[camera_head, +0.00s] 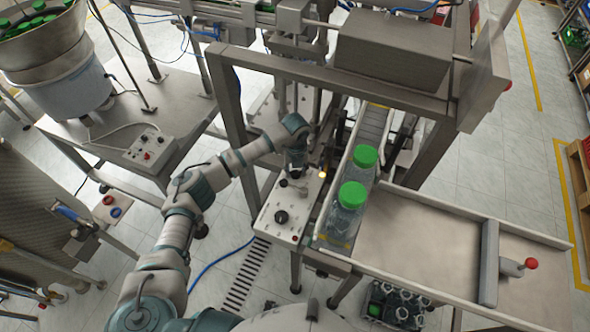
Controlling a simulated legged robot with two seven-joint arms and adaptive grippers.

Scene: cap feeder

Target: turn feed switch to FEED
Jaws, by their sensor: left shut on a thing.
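A light grey control panel (272,232) stands at the middle of the head view. My left arm reaches in from the bottom left. My left gripper (294,182) points down at the far part of this panel and is shut on a knob there, which I take for the feed switch. The gripper hides most of the switch, so its pointer and the FEED mark cannot be read. A black knob (281,216) sits nearer on the same panel. A small yellow lamp (322,175) glows at the panel's right edge. My right gripper is not in view.
Two green-capped clear bottles (349,211) stand on the conveyor (371,127) right of the panel. A metal frame post (232,120) rises close left of my gripper. A sloped steel tray (415,240) lies right. A bowl feeder (45,45) with green caps stands top left.

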